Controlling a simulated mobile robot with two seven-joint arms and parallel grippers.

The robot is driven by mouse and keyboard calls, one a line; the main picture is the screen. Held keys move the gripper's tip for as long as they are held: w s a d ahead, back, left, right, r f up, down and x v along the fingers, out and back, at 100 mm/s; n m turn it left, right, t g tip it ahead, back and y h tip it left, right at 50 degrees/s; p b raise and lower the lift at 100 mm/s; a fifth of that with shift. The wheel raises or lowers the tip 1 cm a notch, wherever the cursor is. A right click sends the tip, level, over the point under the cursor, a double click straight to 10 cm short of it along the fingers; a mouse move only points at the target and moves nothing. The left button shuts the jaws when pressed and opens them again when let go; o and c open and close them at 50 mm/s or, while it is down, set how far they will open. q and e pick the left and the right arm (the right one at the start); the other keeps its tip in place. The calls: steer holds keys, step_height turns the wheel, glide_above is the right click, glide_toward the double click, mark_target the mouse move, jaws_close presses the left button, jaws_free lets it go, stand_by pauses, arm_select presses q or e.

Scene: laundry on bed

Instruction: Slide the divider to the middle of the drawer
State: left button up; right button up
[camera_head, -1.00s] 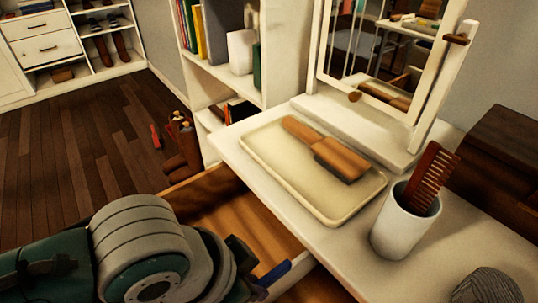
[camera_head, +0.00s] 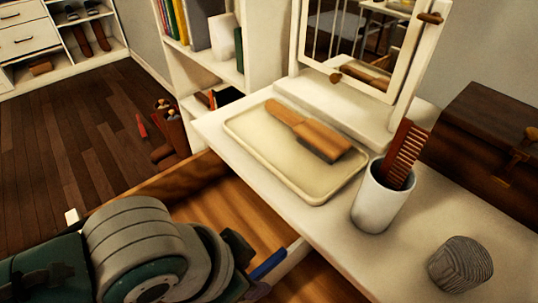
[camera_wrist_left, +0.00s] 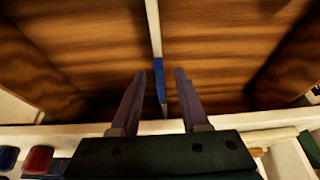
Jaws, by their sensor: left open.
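The open wooden drawer (camera_head: 215,200) lies under the white tabletop. A thin white divider (camera_head: 292,257) with a blue tab (camera_head: 268,264) stands in it, bare wood floor on both sides. My left gripper (camera_head: 254,270) is at the blue tab, its fingers partly hidden by my wrist. In the left wrist view, the open gripper (camera_wrist_left: 159,74) has one finger on each side of the blue tab (camera_wrist_left: 160,82), with visible gaps. The white divider (camera_wrist_left: 153,25) runs away from it up the picture. My right gripper is not in view.
The tabletop above the drawer holds a cream tray (camera_head: 260,150) with a brush (camera_head: 310,132), a white cup (camera_head: 378,205) with a comb, a grey ball (camera_head: 460,263) and a mirror stand. A bookshelf (camera_head: 265,50) stands behind. The drawer floor looks empty.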

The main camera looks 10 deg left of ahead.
arm_select(q)
steer(key=p+v, duration=0.3)
steer(key=v, duration=0.7)
steer(key=shift+p, duration=0.3)
